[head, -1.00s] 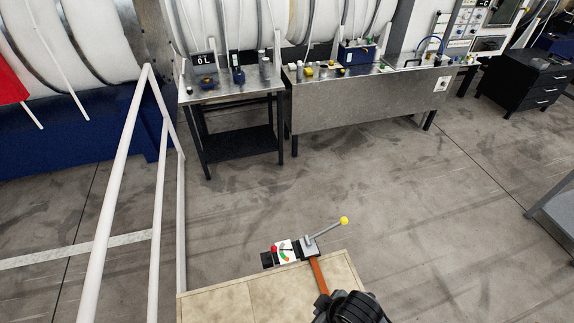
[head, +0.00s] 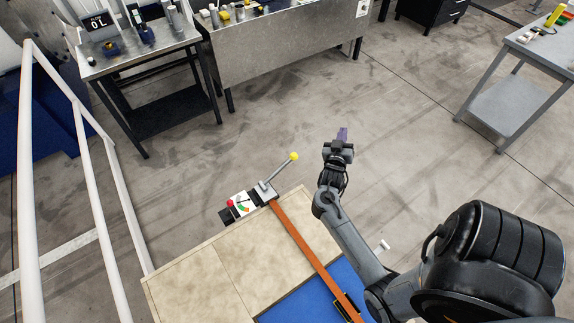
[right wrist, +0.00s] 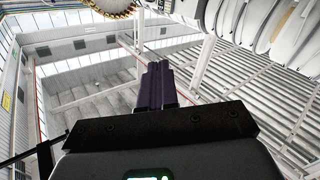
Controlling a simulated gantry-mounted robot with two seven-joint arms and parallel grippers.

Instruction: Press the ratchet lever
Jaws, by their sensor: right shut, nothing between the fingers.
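The ratchet lever (head: 280,174) is a grey rod with a yellow ball knob, slanting up to the right from its grey mount at the far end of an orange-brown strap. A small gauge plate (head: 241,204) with a red knob sits just left of the mount. My right gripper (head: 342,136) is right of the yellow knob and apart from it, with its purple fingers pointing away from me. In the right wrist view its fingers (right wrist: 158,85) are together with nothing between them. My left gripper is not in view.
A wooden crate top (head: 200,290) with a blue area (head: 310,300) lies below the lever. A white railing (head: 80,150) stands at the left. Metal workbenches (head: 280,50) stand at the back and a grey table (head: 510,85) at the right. The floor beyond the lever is clear.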

